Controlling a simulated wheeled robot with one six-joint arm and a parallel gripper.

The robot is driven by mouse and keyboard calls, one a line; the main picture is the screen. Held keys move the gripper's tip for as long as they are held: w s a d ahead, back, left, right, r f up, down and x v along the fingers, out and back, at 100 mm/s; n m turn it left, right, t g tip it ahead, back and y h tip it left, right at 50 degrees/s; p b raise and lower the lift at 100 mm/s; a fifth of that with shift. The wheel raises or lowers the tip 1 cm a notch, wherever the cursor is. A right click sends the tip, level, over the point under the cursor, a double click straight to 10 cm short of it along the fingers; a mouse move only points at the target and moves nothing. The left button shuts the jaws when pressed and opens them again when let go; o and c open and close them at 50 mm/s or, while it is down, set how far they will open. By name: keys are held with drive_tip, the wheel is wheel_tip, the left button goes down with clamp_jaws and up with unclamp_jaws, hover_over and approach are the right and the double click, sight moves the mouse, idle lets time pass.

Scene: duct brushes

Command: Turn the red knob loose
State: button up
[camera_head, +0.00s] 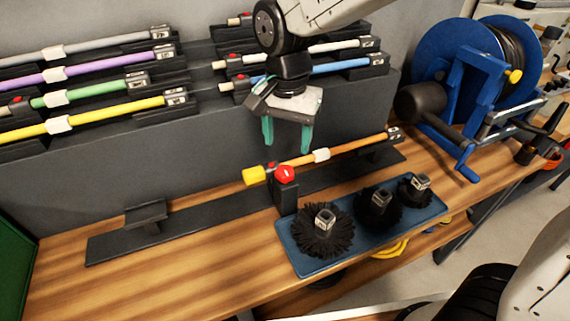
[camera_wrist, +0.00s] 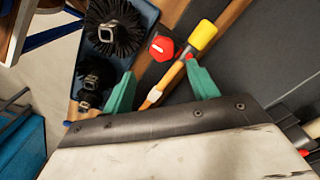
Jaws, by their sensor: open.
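The red knob (camera_head: 285,174) sits on the front of a dark clamp block (camera_head: 286,194) on a long black stand on the bench. An orange rod (camera_head: 340,151) lies through the clamp, with a yellow end (camera_head: 254,175) to its left and a white band (camera_head: 321,155). My gripper (camera_head: 287,138) is open and empty above the rod, its teal fingers pointing down. In the wrist view the red knob (camera_wrist: 162,47) shows beyond the fingers, beside the yellow end (camera_wrist: 203,34). The rod passes between the open fingers (camera_wrist: 160,92), apart from the knob.
A blue tray (camera_head: 304,268) with black round brushes (camera_head: 324,232) stands in front of the stand. A blue hose reel (camera_head: 462,75) is at the right. Racks of coloured rods (camera_head: 100,92) line the back. The bench's left front (camera_head: 150,280) is clear.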

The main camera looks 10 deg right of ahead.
sight(285, 170)
drive_tip(key=shift+w+a+f, duration=0.1)
drive_tip(key=shift+a+f, duration=0.15)
drive_tip(key=shift+f, duration=0.15)
wheel_tip(285, 170, down, 7)
drive_tip(key=shift+f, duration=0.1)
drive_tip(key=c, duration=1)
